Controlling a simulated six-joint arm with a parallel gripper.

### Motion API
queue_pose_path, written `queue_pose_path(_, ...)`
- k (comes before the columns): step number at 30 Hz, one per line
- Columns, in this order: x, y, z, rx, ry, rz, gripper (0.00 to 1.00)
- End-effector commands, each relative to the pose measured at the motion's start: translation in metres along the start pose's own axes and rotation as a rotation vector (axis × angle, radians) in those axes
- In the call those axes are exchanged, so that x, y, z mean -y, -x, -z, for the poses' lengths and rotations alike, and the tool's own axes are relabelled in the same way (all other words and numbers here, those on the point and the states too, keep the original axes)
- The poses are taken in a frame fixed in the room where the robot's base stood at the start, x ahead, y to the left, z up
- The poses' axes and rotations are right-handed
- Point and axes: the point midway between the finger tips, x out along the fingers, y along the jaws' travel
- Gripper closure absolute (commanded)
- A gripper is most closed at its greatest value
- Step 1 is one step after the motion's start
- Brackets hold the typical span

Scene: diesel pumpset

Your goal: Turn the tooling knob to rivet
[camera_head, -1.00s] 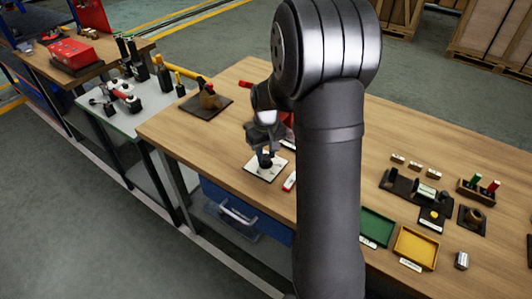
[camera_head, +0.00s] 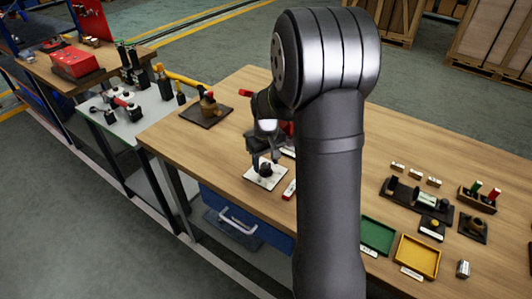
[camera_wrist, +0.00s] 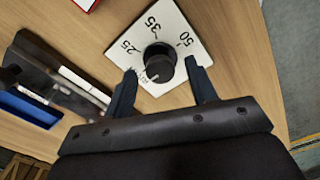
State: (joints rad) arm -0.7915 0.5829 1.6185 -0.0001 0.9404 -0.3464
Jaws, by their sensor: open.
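The tooling knob (camera_wrist: 158,65) is a round black knob on a white square dial plate (camera_wrist: 184,26), with 25, 35 and 50 printed around it. A pale pointer mark on the knob faces the lower left in the wrist view, near another label that is too small to read. In the head view the dial plate (camera_head: 256,180) lies on the wooden bench. My gripper (camera_wrist: 160,68) is open, with one black finger on each side of the knob and visible gaps between. It also shows over the plate in the head view (camera_head: 264,160). Its exact height is unclear.
A dark stand (camera_head: 206,112) with a brown part is behind left. Green (camera_head: 377,236) and yellow (camera_head: 417,256) trays are on the right. A dark fixture with a blue part (camera_wrist: 28,106) is left in the wrist view.

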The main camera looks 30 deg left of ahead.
Motion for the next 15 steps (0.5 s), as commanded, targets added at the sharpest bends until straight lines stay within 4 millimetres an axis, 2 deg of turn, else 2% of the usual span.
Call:
queue_pose_path(5, 0.0, 0.021, 0.001, -0.005, 0.0, -0.002, 0.48)
queue_pose_path(15, 0.0, 0.103, 0.001, -0.007, 0.0, -0.002, 0.48)
